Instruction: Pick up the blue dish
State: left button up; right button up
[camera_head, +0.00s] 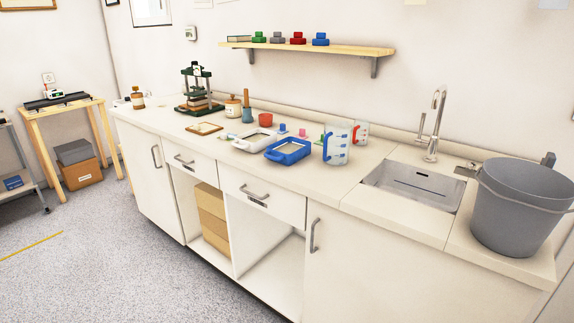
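Neither of my grippers shows in the head view.
A measuring jug (337,143) with blue markings stands right of the blue dish, with a red-marked jug (360,133) behind. The sink (413,187) and grey bucket (517,205) are further right. A wooden shelf (310,48) hangs above. The floor (110,250) at left is clear.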

aim_at(289, 149)
jog(key=z, duration=0.15)
jog(key=k, duration=0.65)
jog(key=u, duration=1.1)
jog(key=i, duration=1.45)
jog(key=z, duration=1.05)
jog(key=i, duration=1)
jog(key=z, duration=1.1)
